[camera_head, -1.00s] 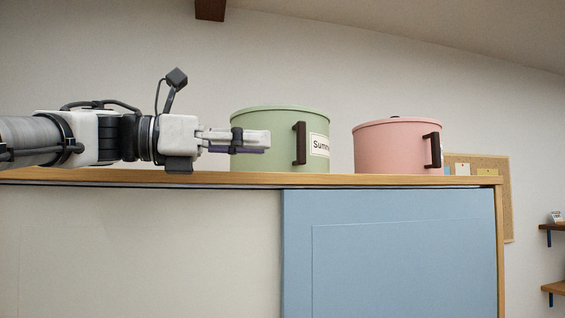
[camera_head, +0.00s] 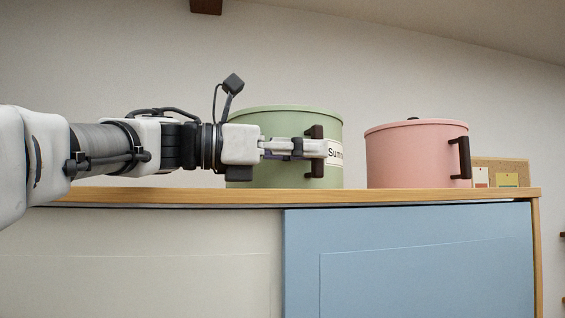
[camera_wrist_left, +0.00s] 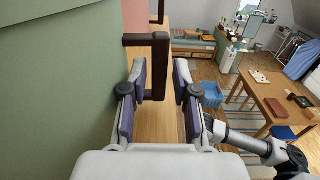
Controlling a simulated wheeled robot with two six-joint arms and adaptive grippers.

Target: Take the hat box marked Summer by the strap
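My left gripper (camera_head: 318,148) crosses in front of the box at mid-strap height. In the left wrist view, the green wall (camera_wrist_left: 55,85) fills the left side. The strap (camera_wrist_left: 160,62) stands between the fingertips of my left gripper (camera_wrist_left: 160,78). The fingers are apart, with a visible gap on the right side of the strap. My right gripper is not visible.
A pink hat box (camera_head: 412,155) with a dark strap (camera_head: 461,158) stands to the right on the same wooden cabinet top (camera_head: 400,196). A corkboard (camera_head: 510,168) is behind it. In the wrist view, a wooden table (camera_wrist_left: 268,98) stands on the floor far below.

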